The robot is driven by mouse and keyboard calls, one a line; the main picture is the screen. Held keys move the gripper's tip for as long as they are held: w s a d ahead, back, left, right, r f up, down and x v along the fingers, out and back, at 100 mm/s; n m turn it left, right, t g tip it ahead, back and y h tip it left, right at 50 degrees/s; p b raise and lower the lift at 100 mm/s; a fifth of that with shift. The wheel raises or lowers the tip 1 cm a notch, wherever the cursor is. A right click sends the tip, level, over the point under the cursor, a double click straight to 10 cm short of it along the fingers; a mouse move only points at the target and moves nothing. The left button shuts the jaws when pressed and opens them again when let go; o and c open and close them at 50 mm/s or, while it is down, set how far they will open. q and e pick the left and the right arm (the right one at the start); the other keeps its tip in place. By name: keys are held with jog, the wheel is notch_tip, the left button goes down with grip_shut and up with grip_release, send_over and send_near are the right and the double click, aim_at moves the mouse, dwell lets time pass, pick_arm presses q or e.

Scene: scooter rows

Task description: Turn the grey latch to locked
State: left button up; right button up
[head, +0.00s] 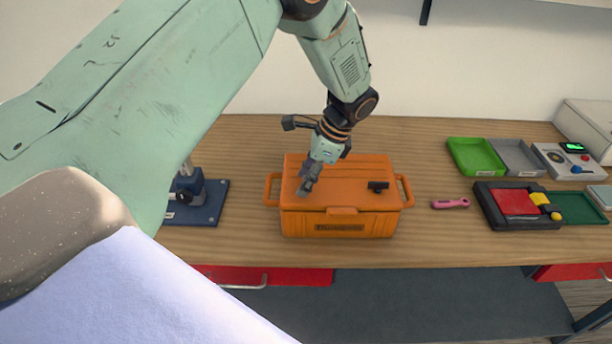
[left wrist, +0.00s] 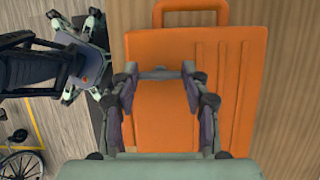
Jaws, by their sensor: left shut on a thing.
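An orange toolbox (head: 350,222) stands closed on the wooden bench, and its lid also fills the middle of the left wrist view (left wrist: 218,90). My left gripper (head: 307,188) points down at the left part of the lid. It is shut on a small grey piece, which I take to be the grey latch; in the left wrist view this piece (left wrist: 160,73) spans between the fingertips. The fingers hide most of it in the head view, so its exact turn cannot be told. A claw-like dark and pale shape at the left wrist view's left may be my right gripper (left wrist: 85,62).
A black block (head: 378,186) sits on the lid's right part. A pink-handled tool (head: 450,203) lies right of the box. Green (head: 474,157) and grey (head: 516,157) trays and control boxes fill the bench's right end. A blue plate (head: 208,208) lies at the left.

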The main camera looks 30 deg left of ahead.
pick_arm(q)
jog(key=o, duration=1.2)
jog(key=shift+c, duration=0.2)
jog(key=v, duration=1.2)
jog(key=shift+w, duration=0.1)
